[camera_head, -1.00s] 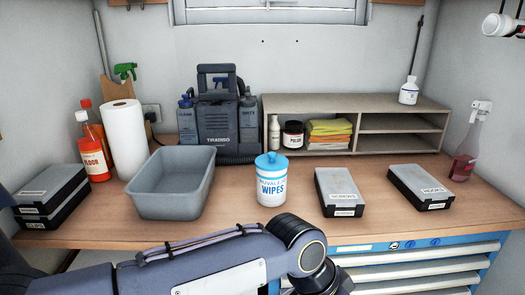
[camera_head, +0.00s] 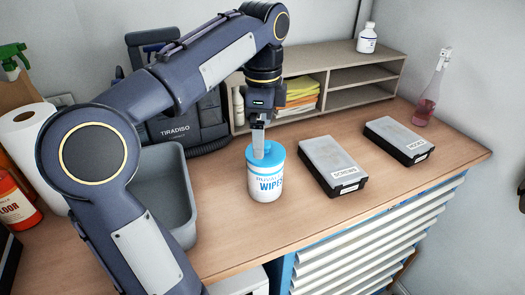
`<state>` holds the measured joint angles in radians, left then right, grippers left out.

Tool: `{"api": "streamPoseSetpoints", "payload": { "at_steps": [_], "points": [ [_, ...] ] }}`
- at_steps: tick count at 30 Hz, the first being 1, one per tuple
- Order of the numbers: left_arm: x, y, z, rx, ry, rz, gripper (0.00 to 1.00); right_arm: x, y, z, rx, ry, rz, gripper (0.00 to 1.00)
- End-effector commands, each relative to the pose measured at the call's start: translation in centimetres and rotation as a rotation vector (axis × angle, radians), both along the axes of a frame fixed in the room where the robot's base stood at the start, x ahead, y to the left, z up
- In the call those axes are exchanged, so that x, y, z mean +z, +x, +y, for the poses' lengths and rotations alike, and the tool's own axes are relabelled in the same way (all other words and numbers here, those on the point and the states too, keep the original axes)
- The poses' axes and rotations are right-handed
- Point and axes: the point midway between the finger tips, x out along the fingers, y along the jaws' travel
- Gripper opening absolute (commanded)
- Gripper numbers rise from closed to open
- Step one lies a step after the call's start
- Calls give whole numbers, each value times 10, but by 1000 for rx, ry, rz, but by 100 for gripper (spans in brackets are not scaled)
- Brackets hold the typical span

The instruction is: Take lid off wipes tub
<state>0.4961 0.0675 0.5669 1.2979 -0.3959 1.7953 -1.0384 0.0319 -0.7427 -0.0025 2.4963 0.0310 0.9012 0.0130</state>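The white wipes tub (camera_head: 265,185) with blue print stands upright on the wooden worktop. Its blue lid (camera_head: 275,154) is on top of it. My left arm comes in from the left and bends down over the tub. My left gripper (camera_head: 259,152) points straight down with its fingertips at the middle of the lid, where the lid's knob is hidden behind them. I see the fingers edge-on, so the gap between them and any hold on the knob cannot be made out. My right gripper is not in view.
A grey bin (camera_head: 178,190) stands left of the tub, partly behind my arm. Two black cases, one marked screws (camera_head: 332,162) and one marked hooks (camera_head: 399,139), lie to the right. A wooden shelf (camera_head: 345,82) stands behind. The worktop in front of the tub is clear.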

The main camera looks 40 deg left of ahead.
Motion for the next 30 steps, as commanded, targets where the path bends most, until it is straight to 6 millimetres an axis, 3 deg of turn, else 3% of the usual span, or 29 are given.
{"api": "streamPoseSetpoints", "payload": {
  "at_steps": [7, 16, 25, 30],
  "points": [
    [-35, 4, -2, 3, -1, 2, 100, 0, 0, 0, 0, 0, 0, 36],
    [-40, 5, -2, 3, -1, -2, 100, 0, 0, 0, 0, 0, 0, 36],
    [-40, 5, -2, 3, -2, -1, 61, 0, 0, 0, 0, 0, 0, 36],
    [-39, 5, -2, 3, -1, -1, 60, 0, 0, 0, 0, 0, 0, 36]
  ]
}}
